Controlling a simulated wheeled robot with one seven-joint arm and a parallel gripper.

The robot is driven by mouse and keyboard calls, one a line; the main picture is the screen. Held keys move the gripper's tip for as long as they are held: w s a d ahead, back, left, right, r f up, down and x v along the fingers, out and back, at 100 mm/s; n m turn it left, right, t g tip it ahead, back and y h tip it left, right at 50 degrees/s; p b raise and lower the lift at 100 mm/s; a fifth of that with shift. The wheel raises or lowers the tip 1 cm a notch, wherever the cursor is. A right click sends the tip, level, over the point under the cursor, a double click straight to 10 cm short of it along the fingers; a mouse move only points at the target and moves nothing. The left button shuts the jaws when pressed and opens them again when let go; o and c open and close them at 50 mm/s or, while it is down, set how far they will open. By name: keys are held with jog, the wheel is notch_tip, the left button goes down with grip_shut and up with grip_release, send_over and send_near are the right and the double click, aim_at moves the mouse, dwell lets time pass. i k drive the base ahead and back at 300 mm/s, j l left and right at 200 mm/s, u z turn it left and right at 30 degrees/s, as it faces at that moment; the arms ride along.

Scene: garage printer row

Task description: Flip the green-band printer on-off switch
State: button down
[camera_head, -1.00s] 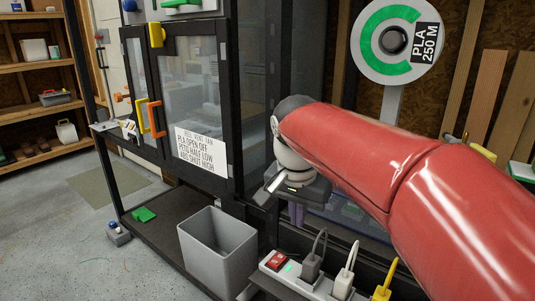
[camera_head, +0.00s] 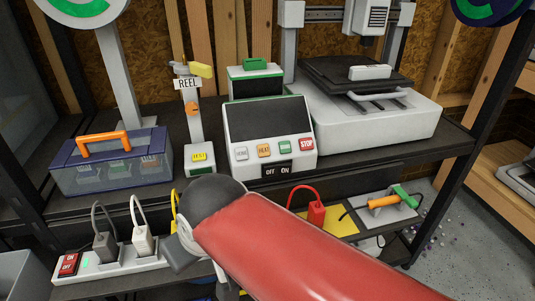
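A control box (camera_head: 268,121) with a green band along its top edge stands on the shelf in the head view. It has a dark screen, several coloured buttons and a black switch (camera_head: 277,171) marked OFF and ON low on its front. I cannot tell which way the switch is set. A white printer (camera_head: 365,121) stands right of the box. My gripper (camera_head: 179,260) is below and left of the switch, near the power strip and apart from the box. My red arm hides part of it, and its fingers are not clear.
A power strip (camera_head: 113,262) with a red switch and several plugs lies at lower left. A blue case (camera_head: 111,176) with an orange handle and a REEL stand (camera_head: 201,157) are left of the box. A red plug (camera_head: 316,212) and an orange-handled tool (camera_head: 385,201) sit below the shelf.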

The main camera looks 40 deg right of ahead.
aim_at(285, 168)
jog(key=k+l+z, duration=0.15)
jog(key=z, duration=0.85)
